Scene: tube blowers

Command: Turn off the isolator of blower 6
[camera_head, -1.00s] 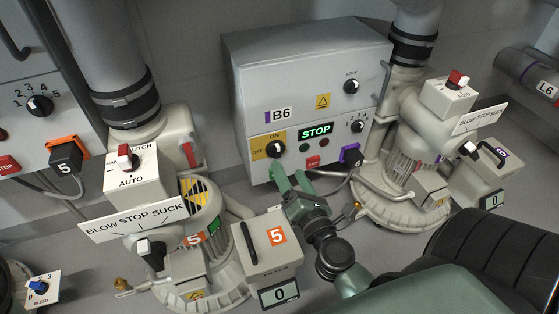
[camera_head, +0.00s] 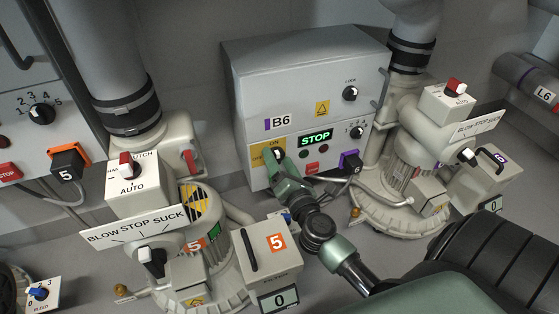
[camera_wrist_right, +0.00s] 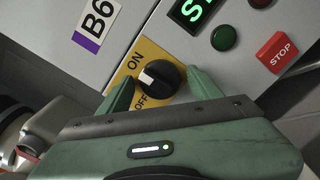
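The blower 6 control box (camera_head: 305,80) is grey and carries a B6 label and a green STOP display. Its isolator knob (camera_wrist_right: 159,79) is black with a white mark, on a yellow ON/OFF plate (camera_wrist_right: 128,80). In the head view my right gripper (camera_head: 281,158) covers part of the yellow plate and most of the knob. In the right wrist view its green fingers (camera_wrist_right: 160,88) are apart, one on each side of the knob's lower part. I cannot tell whether they touch it. The white mark points to the upper left, between ON and OFF. My left gripper is not in view.
A red STOP button (camera_wrist_right: 275,52) and a dark green button (camera_wrist_right: 223,38) sit right of the isolator. A purple-framed connector (camera_head: 350,161) with a cable is at the box's lower right. Blower 5 (camera_head: 190,225) stands at left, blower 6 (camera_head: 400,170) at right.

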